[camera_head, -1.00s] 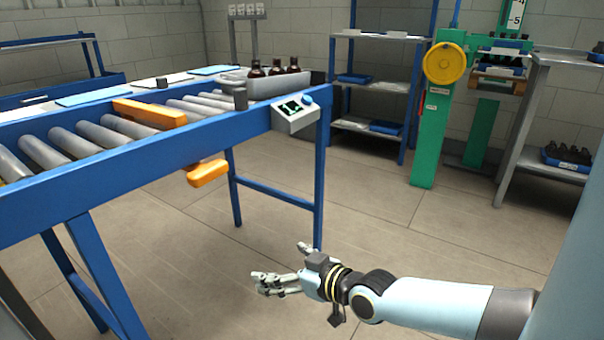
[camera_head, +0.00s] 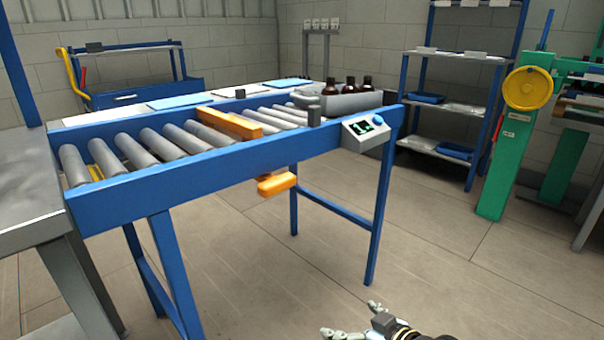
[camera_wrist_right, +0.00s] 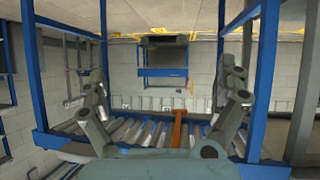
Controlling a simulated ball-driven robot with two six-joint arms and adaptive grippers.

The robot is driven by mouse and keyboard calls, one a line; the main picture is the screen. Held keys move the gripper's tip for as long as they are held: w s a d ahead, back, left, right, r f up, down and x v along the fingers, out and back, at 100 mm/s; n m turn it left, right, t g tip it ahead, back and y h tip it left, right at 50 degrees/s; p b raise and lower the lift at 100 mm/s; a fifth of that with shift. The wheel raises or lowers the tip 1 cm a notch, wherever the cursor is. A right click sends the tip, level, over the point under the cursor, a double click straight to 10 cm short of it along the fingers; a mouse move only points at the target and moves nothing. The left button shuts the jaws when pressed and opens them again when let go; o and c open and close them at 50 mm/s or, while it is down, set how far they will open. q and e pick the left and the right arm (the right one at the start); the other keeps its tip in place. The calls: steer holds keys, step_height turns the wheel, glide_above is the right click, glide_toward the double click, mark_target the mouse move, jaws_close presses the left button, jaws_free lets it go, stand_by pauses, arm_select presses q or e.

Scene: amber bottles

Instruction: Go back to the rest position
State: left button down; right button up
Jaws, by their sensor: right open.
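My right gripper (camera_head: 350,322) shows at the bottom edge of the head view, over bare floor and below the front right of the roller conveyor (camera_head: 190,170). Its fingers are spread and nothing is between them. In the right wrist view my right gripper (camera_wrist_right: 168,95) is open and empty, with the conveyor rollers (camera_wrist_right: 150,132) seen beyond it. Most of the right arm is cut off by the head view's lower edge. My left gripper is in neither view.
Several amber bottles (camera_head: 350,86) stand in a grey tray (camera_head: 345,105) at the conveyor's far right end. An orange bar (camera_head: 230,123) crosses the rollers. A grey table (camera_head: 30,190) stands at left. A green press (camera_head: 510,160) and shelves stand at right. Floor in front is clear.

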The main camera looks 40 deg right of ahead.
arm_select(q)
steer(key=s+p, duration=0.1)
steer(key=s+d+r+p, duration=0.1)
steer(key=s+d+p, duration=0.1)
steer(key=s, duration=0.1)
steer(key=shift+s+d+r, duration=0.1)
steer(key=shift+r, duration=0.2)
arm_select(e)
steer(key=s+a+f+g, duration=0.2)
steer(key=s+f, duration=0.4)
steer(key=s, duration=0.6)
steer(key=s+a+f+g, duration=0.2)
steer(key=s+f+g, duration=0.3)
steer(key=s, duration=0.7)
steer(key=s+a+f+n+g, duration=0.1)
steer(key=s+a+f+g, duration=0.2)
steer(key=s+f, duration=0.4)
steer(key=s+g, duration=0.1)
steer(key=s, duration=0.4)
steer(key=shift+s+f, duration=0.25)
steer(key=shift+s, duration=0.15)
